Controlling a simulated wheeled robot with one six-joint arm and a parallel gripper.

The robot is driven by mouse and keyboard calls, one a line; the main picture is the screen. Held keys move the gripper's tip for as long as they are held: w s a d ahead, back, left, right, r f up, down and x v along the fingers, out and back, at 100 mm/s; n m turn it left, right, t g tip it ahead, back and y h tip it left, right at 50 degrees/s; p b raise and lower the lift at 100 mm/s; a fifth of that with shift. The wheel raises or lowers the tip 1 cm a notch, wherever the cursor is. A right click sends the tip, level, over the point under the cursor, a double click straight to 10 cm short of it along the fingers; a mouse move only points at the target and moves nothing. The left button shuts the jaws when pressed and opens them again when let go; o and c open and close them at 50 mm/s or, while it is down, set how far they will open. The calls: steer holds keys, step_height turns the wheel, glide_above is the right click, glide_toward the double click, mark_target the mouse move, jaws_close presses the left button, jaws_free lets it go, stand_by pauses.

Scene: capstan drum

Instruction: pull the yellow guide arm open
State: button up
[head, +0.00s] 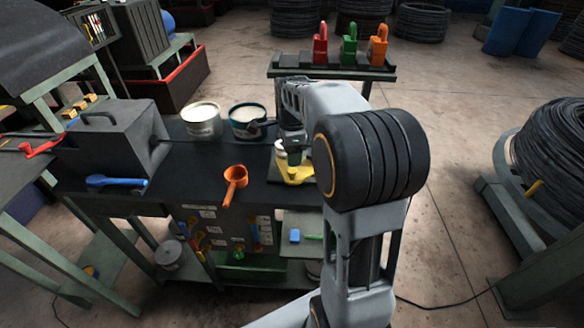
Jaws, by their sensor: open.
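A short yellow bar (534,188) sticks out at the lower front of the large wire-wound drum (555,150) at the right edge. It looks like the yellow guide arm; its far end and pivot cannot be made out. My own arm hides part of the bench and the gripper's near side.
On the bench (190,170) are a white pot (202,121), a teal pot (247,115), an orange ladle (235,180) and a yellow-based piece (297,173) below my wrist. A stand (332,70) holds three coloured padlock-like pieces. Open floor (455,150) lies between bench and drum.

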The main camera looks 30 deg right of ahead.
mark_target(292, 170)
steer(key=shift+f, duration=3.15)
jaws_close()
